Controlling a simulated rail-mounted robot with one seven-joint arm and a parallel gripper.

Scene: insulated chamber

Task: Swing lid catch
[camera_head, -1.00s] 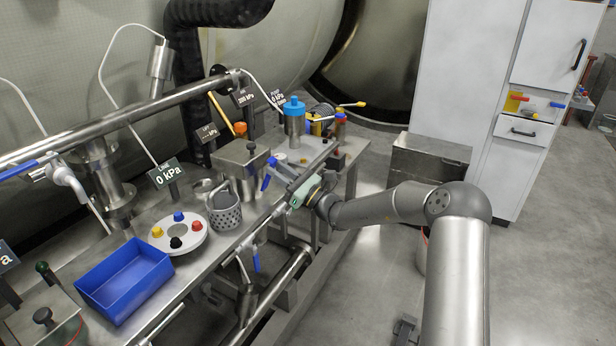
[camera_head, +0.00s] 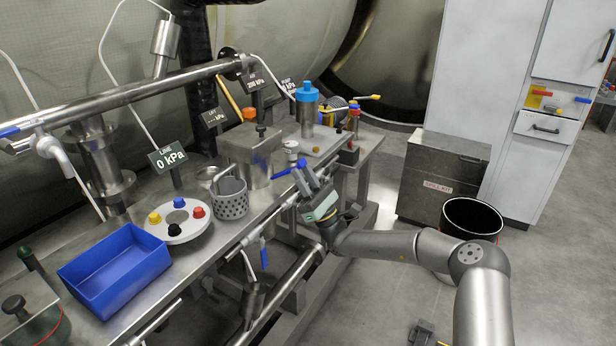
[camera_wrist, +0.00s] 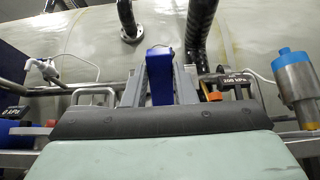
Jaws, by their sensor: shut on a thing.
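The lid catch has a blue handle (camera_head: 289,168) that sticks out from the front of a steel box (camera_head: 249,160) on the bench. The handle points up and right, tilted close to level. My gripper (camera_head: 305,181) is at the handle's right end, in front of the box. In the wrist view the blue handle (camera_wrist: 159,75) stands between the two grey fingers of my gripper (camera_wrist: 160,92), which are shut on it.
A perforated grey basket (camera_head: 231,197), a white disc with coloured knobs (camera_head: 181,235) and a blue tray (camera_head: 108,285) stand left along the bench. A blue-capped cylinder (camera_head: 307,115) stands behind to the right. A pipe runs overhead.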

